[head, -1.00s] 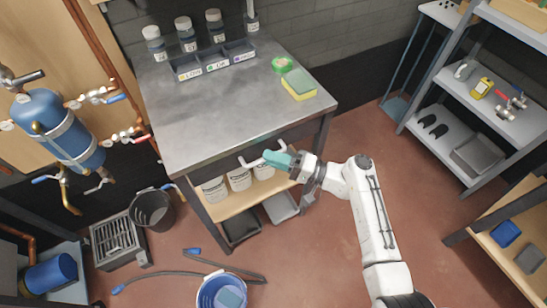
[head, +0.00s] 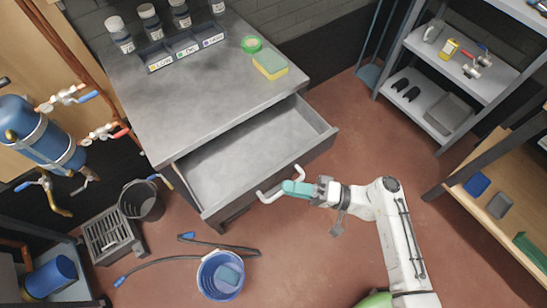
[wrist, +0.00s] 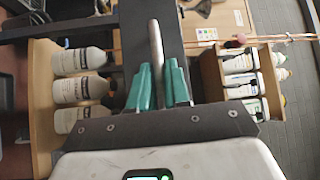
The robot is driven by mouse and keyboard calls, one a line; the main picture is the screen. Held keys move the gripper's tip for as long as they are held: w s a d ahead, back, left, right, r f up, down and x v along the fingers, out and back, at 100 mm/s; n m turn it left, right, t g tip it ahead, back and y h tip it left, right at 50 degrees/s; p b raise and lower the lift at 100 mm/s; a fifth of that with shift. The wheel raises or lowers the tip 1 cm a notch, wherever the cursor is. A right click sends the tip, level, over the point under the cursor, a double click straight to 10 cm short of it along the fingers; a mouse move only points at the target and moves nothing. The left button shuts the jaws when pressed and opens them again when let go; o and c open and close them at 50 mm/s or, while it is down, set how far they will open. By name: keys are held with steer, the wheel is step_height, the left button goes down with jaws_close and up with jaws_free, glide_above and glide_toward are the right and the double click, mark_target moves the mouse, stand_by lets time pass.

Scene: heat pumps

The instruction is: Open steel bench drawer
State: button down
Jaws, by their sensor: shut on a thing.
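The steel bench (head: 170,105) has its drawer (head: 262,145) pulled well out, and the inside looks empty. The drawer's white bar handle (head: 268,198) is on its front face. My gripper (head: 288,187), with teal fingers, is shut on this handle from the floor side. In the wrist view the handle bar (wrist: 155,45) stands between the two teal fingers (wrist: 159,78).
Labelled bottles (head: 149,20), a small bin tray (head: 184,48), green tape (head: 252,44) and a sponge (head: 270,66) sit on the bench top. A blue bucket (head: 207,276) and hose (head: 160,268) lie on the floor. Shelves (head: 440,100) stand right; floor between is clear.

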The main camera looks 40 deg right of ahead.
steer(key=s, duration=0.9)
steer(key=shift+s+p, duration=0.15)
steer(key=shift+p, duration=0.3)
steer(key=c, duration=1.2)
jaws_free()
steer(key=shift+o, duration=0.2)
steer(key=b+v, duration=0.2)
steer(key=v, duration=0.8)
steer(key=shift+s+d, duration=0.2)
steer(key=shift+d, duration=0.1)
steer(key=shift+f, duration=0.1)
